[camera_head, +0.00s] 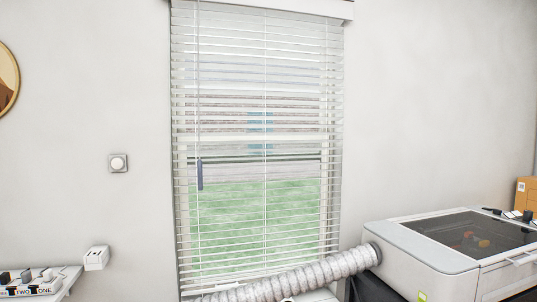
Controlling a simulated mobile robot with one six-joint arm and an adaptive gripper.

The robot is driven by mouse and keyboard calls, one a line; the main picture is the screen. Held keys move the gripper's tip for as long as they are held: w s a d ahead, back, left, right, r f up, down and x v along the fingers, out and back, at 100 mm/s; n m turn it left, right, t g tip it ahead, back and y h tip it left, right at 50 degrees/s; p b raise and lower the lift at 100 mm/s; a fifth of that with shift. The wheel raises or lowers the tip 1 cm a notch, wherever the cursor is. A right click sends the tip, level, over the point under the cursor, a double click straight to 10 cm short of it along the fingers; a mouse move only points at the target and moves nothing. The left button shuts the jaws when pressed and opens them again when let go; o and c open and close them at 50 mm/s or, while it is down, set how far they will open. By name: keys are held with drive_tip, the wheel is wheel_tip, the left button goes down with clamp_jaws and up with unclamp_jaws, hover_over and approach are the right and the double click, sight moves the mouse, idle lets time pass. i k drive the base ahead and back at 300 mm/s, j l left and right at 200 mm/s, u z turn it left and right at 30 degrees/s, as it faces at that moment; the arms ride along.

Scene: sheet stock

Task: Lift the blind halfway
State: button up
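A white slatted blind (300,110) covers the window in the middle of the head view. It hangs down over nearly the full window height, with its slats tilted open so grass and a wall show through. Its white headrail (290,8) is at the top edge. A thin cord hangs on the left side of the blind and ends in a dark blue-grey pull (200,174), about halfway down. The blind's bottom end is partly hidden behind a hose. My gripper does not show in this view.
A ribbed hose (300,281) crosses below the window to a grey machine (430,254) with a dark lid at the right. A wall dial (118,163) is left of the window. The wall beside the pull is clear.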

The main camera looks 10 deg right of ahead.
sight(189, 9)
drive_tip(key=i+u, duration=0.15)
drive_tip(key=i, duration=0.35)
drive_tip(key=i+l+u, duration=0.2)
drive_tip(key=i, duration=0.3)
drive_tip(key=i+u, duration=0.15)
drive_tip(key=i, duration=0.35)
drive_tip(key=i+l+u, duration=0.2)
drive_tip(key=i, duration=0.25)
